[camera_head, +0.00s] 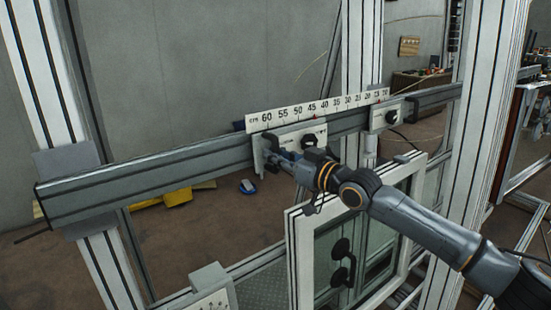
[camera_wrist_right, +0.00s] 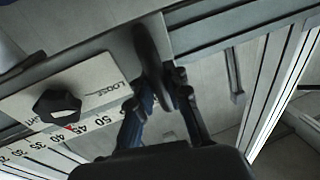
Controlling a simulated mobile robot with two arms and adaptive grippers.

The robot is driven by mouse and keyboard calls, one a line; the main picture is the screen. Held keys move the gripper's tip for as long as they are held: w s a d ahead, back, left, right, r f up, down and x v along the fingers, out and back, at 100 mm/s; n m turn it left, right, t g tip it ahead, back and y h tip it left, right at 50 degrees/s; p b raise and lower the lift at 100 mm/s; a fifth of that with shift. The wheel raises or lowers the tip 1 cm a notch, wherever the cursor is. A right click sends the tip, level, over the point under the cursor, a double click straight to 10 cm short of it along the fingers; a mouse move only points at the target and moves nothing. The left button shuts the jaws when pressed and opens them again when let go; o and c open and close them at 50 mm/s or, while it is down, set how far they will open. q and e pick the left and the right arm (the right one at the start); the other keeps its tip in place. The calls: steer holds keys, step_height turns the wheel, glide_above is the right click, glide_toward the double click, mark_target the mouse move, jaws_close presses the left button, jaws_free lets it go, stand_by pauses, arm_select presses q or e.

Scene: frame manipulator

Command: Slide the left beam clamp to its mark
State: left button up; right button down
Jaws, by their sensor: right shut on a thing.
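The left beam clamp is a pale plate (camera_head: 290,133) with a black knob (camera_head: 309,140), sitting on the grey beam (camera_head: 150,178). A white scale (camera_head: 290,112) in cm runs above it, with a small red mark near 45. In the right wrist view the clamp plate (camera_wrist_right: 85,85) shows the word LOOSE beside its black knob (camera_wrist_right: 56,105), and a red mark shows by 45 to 50 on the scale (camera_wrist_right: 60,148). My right gripper (camera_head: 268,157) is shut on the clamp's upright handle (camera_wrist_right: 150,55) at the plate's left end. My left gripper is not in view.
A second clamp (camera_head: 385,117) with a black knob sits farther right on the beam. A white-framed window panel (camera_head: 298,245) stands below my right arm. The beam's left part is bare up to the upright post (camera_head: 70,160). A blue and white item (camera_head: 247,187) lies on the floor.

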steer(key=shift+w+d+f, duration=0.1)
steer(key=shift+w+d, duration=0.15)
steer(key=shift+d, duration=0.05)
steer(key=c, duration=1.3)
jaws_free()
steer(key=shift+s, duration=0.15)
steer(key=shift+s+a, duration=0.15)
steer(key=v, duration=1.2)
